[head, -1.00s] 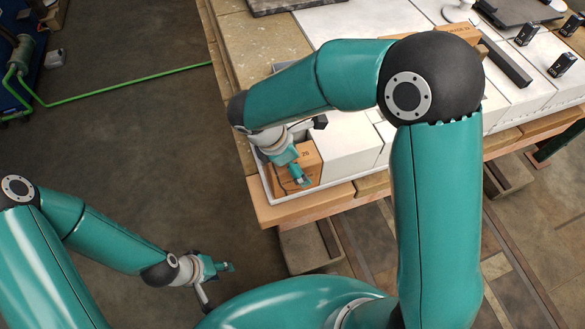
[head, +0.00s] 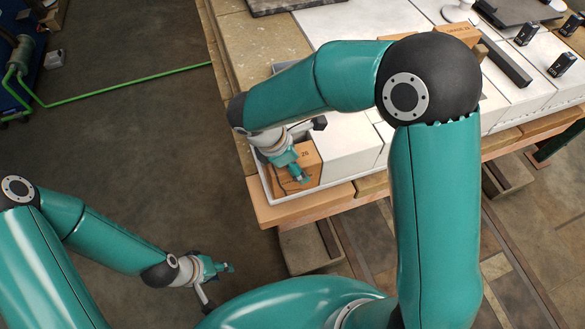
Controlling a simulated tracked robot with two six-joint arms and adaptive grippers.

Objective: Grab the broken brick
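An orange-brown brick (head: 306,154) with dark print on its top lies at the near left corner of the white table, inside a pale low-walled tray (head: 318,187). Whether it is broken cannot be made out. My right gripper (head: 301,177) points down at this brick, over its near part, and hides some of it. Its fingers are too small to tell open from shut, or whether they touch the brick. My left gripper (head: 226,267) hangs over the floor at the lower left, away from the table. Its finger gap is unclear.
White blocks (head: 350,147) stand close to the right of the brick. Another orange-brown brick (head: 458,31) lies farther back, partly behind my right elbow, near a dark bar (head: 505,62). The wooden table edge (head: 304,210) runs in front.

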